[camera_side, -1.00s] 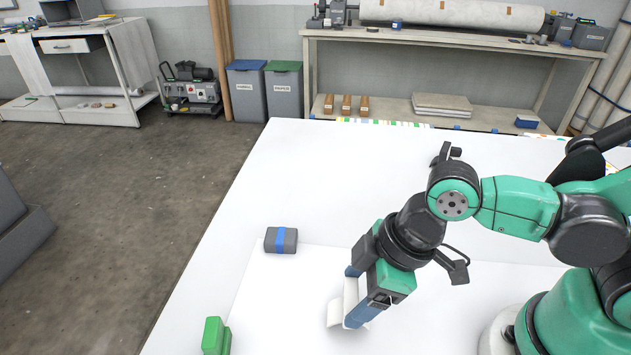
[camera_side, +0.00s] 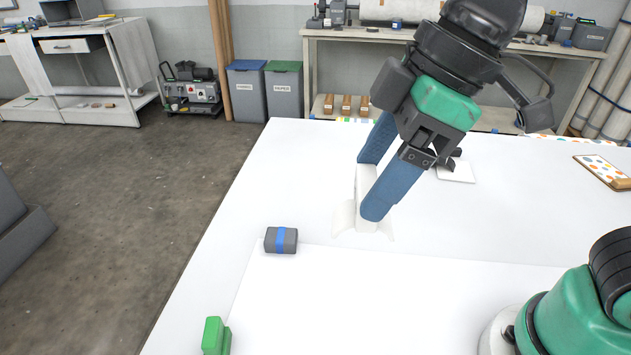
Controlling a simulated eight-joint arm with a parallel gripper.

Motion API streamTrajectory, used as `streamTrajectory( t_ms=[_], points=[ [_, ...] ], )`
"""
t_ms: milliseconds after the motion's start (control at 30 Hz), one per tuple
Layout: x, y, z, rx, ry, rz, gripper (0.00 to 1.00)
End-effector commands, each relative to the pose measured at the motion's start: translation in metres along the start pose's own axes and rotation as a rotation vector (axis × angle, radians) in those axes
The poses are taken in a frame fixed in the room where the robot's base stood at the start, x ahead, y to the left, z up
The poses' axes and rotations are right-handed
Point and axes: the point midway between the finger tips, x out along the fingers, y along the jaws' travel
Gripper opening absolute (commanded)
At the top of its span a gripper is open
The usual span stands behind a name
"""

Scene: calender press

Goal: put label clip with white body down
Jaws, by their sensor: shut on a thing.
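The white-bodied label clip (camera_side: 365,222) is between the blue fingers of my gripper (camera_side: 370,190). It is upright, with a narrow upper part and a flared base that spreads to both sides. The near finger covers part of its right side. My gripper is shut on it and leans in from the upper right. The clip shows over the white table, beyond the small grey block. I cannot tell whether its base touches the table.
A grey block with a blue band (camera_side: 281,240) lies in front and to the left. A green block (camera_side: 215,336) is near the front left edge. A white card (camera_side: 457,172) lies behind my gripper; a spotted board (camera_side: 606,172) lies far right.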

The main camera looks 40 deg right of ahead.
Motion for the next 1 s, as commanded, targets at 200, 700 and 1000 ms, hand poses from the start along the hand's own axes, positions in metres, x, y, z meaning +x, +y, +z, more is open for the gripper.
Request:
streamTrajectory(
  t_ms=[200,700,1000],
  points=[
    [-0.015,0.022,-0.026,0.046,0.0,0.019,0.12],
    [-0.013,0.169,-0.107,0.262,0.0,0.11,0.12],
    [0.014,0.265,-0.105,0.379,0.001,0.158,0.12]
  ],
)
